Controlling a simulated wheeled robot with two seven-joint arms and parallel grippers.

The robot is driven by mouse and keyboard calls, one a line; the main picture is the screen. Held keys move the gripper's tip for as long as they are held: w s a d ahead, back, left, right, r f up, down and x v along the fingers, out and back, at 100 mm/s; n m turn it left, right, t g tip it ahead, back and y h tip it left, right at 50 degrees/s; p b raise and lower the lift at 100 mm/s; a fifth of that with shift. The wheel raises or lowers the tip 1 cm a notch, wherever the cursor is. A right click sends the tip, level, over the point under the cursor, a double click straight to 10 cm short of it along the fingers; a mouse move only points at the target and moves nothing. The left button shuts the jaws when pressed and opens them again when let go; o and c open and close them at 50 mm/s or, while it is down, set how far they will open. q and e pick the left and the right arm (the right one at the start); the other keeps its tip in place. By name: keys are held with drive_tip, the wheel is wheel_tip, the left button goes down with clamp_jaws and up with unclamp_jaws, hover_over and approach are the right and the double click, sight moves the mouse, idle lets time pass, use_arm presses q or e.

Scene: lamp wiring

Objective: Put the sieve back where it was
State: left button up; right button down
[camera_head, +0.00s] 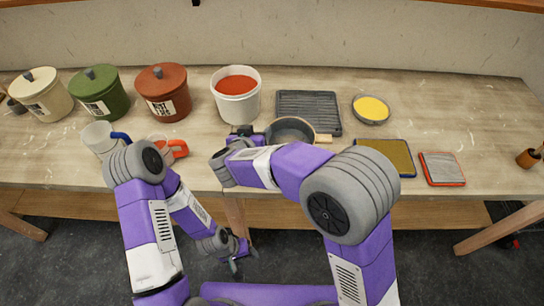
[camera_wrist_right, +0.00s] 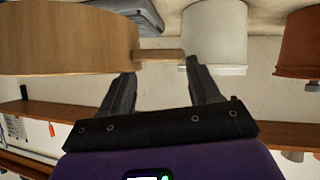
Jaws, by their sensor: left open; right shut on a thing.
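The sieve (camera_head: 290,127) is round, with a dark inside and a wooden rim. In the head view it overlaps the front of the ridged grey tray; my right arm hides its near side. My right gripper (camera_head: 243,132) is at its left. In the right wrist view my right gripper (camera_wrist_right: 160,67) is shut on a short wooden tab of the sieve (camera_wrist_right: 65,40), whose rim fills the upper left. I cannot tell how high it is above the table. My left gripper (camera_head: 236,256) is open and empty, low in front of the table edge.
The grey tray (camera_head: 308,109) lies behind the sieve. A white bucket of red powder (camera_head: 238,107) stands left of it, a yellow-filled bowl (camera_head: 371,109) right. Blue-edged (camera_head: 390,154) and orange-edged (camera_head: 441,169) pads lie front right. Lidded canisters (camera_head: 164,98) and mugs (camera_head: 100,140) stand left.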

wheel_tip(320, 180, down, 9)
drive_tip(key=b, duration=0.3)
drive_tip(key=shift+r, duration=0.2)
use_arm(q)
wheel_tip(320, 180, down, 4)
drive_tip(key=shift+r, duration=0.1)
use_arm(e)
drive_tip(key=shift+r, duration=0.1)
drive_tip(key=shift+c, duration=1.1)
unclamp_jaws()
use_arm(q)
wheel_tip(320, 180, up, 3)
drive_tip(key=p, duration=0.3)
drive_tip(key=shift+r, duration=0.1)
use_arm(e)
drive_tip(key=v, duration=1.2)
